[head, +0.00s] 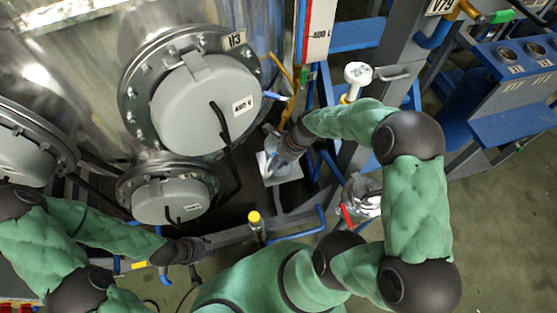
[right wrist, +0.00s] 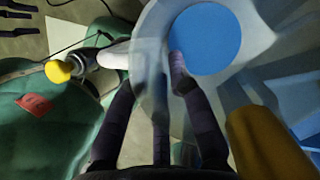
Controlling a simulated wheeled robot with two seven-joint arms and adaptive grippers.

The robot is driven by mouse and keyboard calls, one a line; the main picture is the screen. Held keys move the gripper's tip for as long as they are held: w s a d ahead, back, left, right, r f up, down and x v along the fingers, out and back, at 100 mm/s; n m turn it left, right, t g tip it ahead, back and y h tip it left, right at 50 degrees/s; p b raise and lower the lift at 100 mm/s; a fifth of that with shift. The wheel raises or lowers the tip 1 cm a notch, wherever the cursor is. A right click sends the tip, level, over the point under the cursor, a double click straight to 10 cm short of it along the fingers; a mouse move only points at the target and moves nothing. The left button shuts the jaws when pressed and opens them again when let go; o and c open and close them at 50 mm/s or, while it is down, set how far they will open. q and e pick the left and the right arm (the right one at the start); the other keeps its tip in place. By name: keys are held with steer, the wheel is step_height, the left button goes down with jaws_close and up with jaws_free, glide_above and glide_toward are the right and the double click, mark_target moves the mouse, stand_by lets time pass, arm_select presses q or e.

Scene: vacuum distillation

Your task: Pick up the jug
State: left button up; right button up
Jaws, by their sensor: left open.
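The jug is a pale translucent vessel (right wrist: 235,78) with a round blue surface inside, seen from above in the right wrist view. In the head view, the jug (head: 271,146) is small and mostly hidden behind my right gripper (head: 281,153). In the right wrist view, the right gripper's dark fingers (right wrist: 152,72) reach to the near side of the jug, with pale translucent material between them. I cannot tell whether they press on it. My left gripper (head: 192,250) is open, low in the head view, far from the jug.
A large steel vessel with round grey covers (head: 195,105) fills the upper left. A yellow-capped valve (head: 254,217) stands between my arms. A white-topped valve (head: 357,75) and blue frames are close to my right arm. Open floor (head: 500,230) lies at the right.

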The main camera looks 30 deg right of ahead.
steer(key=shift+w+a+f, duration=0.15)
steer(key=shift+a+f, duration=0.05)
steer(key=shift+f, duration=0.45)
steer(key=shift+r, duration=0.1)
jaws_close()
